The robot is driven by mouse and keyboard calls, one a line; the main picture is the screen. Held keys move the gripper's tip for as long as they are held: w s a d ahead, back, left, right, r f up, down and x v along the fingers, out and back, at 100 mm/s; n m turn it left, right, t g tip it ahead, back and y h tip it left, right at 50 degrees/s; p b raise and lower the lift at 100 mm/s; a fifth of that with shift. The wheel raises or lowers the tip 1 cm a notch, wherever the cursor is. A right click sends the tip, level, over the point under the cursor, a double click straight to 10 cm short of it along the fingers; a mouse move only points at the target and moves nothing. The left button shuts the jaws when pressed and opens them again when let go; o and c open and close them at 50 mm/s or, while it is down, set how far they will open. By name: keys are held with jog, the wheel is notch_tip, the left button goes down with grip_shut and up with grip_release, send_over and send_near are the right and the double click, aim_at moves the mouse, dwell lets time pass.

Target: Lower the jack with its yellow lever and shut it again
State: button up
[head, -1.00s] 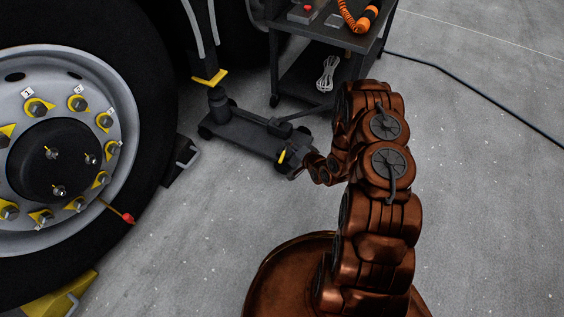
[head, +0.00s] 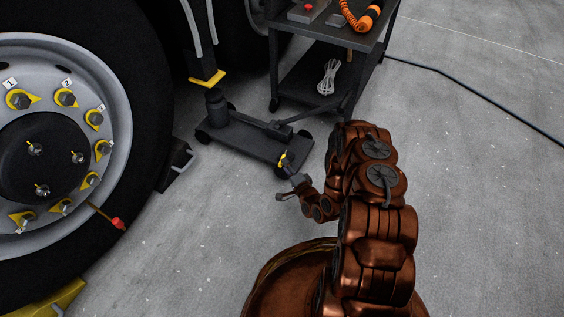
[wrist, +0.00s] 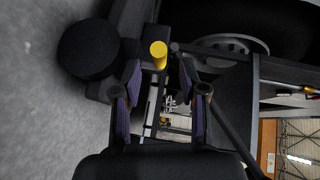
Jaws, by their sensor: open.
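The dark jack (head: 245,137) stands on the floor beside the large wheel, its post below a yellow-edged bracket (head: 208,80). Its yellow lever (head: 284,160) is at the jack's near right end. In the wrist view the lever's round yellow end (wrist: 158,50) shows just beyond the fingertips. My gripper (head: 290,190) is a short way nearer than the lever in the head view, apart from it. In the wrist view my gripper (wrist: 163,82) has its two purple-padded fingers spread, with nothing held between them.
The large wheel (head: 75,105) with yellow nut markers is at the left, with a dark chock (head: 176,167) beside it. A dark cart (head: 330,62) stands behind the jack. A cable (head: 470,88) runs across the floor at right. The floor between is clear.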

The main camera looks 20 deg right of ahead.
jog(key=shift+w+a+f+b, duration=0.1)
jog(key=shift+w+f+b, duration=0.1)
jog(key=shift+w, duration=0.55)
jog(key=shift+w+a+f+b, duration=0.1)
jog(key=shift+w+b, duration=0.05)
jog(key=shift+w, duration=0.55)
jog(key=shift+w+a+f+b, duration=0.1)
jog(key=shift+w+b, duration=0.1)
jog(key=shift+w, duration=0.55)
jog(key=shift+c, duration=0.4)
grip_shut()
